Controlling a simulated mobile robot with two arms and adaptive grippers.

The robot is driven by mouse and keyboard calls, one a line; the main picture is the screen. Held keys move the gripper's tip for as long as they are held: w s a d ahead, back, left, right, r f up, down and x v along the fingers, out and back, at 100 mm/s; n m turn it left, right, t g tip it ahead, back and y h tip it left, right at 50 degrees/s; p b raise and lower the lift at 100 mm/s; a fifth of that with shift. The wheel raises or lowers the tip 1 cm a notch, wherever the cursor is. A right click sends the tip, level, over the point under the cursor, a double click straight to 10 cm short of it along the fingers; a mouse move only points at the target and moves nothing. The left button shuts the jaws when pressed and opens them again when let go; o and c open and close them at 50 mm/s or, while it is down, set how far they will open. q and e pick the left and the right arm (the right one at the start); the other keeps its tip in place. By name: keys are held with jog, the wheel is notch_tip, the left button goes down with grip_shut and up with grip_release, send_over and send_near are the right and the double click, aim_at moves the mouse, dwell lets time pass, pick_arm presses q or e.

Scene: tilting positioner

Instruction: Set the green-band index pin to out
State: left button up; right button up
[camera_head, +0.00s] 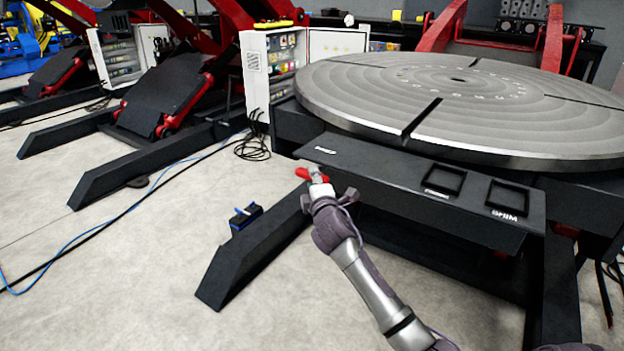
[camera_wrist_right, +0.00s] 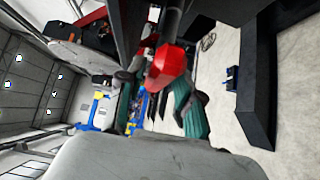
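My right gripper (camera_head: 317,181) is at the left front corner of the dark shelf below the round table. A red knob-like part (camera_head: 311,174) is right at its fingertips. The same red part (camera_wrist_right: 170,66) shows in the right wrist view, in the area between the fingers. I cannot tell whether the fingers are closed on it. Teal-green surfaces flank the red part there; I cannot make out a green band on a pin. The pin's shaft and its setting are hidden. My left gripper is not in view.
The dark shelf (camera_head: 400,182) carries a small white label and two square recesses, one marked SHIM. The large round grooved table (camera_head: 450,95) lies just above. A black floor leg (camera_head: 245,262) and a small blue-black box (camera_head: 246,217) stand lower left. Floor to the left is mostly open.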

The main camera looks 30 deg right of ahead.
jog(key=shift+x, duration=1)
jog(key=shift+a, duration=0.1)
grip_shut()
